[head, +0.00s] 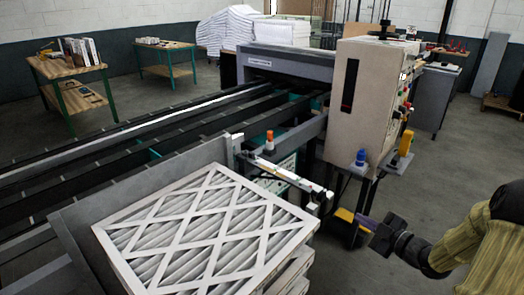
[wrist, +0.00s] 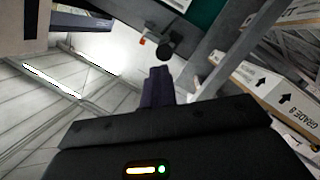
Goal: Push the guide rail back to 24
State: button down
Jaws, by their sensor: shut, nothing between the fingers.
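A long grey rail (head: 140,184), which looks like the guide rail, runs between the conveyor and the stack of filters in the head view. My gripper (head: 364,221) is right of that end piece, low beside the machine, apart from the rail in the picture. In the wrist view its purple fingers (wrist: 158,84) are shut and empty, pointing towards a dark round knob (wrist: 167,48); I cannot tell whether they touch.
A white-framed filter (head: 205,228) tops the stack at the front. A beige machine cabinet (head: 365,100) with blue and yellow fittings stands close behind my gripper. Open floor (head: 440,165) lies to the right.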

jog(key=w+a+r+m+g+h+p, duration=0.1)
jog(key=a+r+m+g+h+p, duration=0.15)
jog(key=r+m+h+p, duration=0.2)
jog(key=s+a+r+m+g+h+p, duration=0.1)
jog(key=s+a+r+m+g+p, duration=0.1)
jog(key=s, duration=0.5)
jog(key=s+a+r+m+g+h+p, duration=0.2)
jog(key=s+a+m+g+p, duration=0.1)
jog(key=s, duration=0.4)
jog(key=s+a+r+m+g+h+p, duration=0.2)
jog(key=s+a+m, duration=0.3)
jog(key=s, duration=0.3)
jog(key=shift+r+m+g, duration=0.55)
jog(key=shift+r+g, duration=0.05)
jog(key=shift+g, duration=0.05)
jog(key=shift+w, duration=0.25)
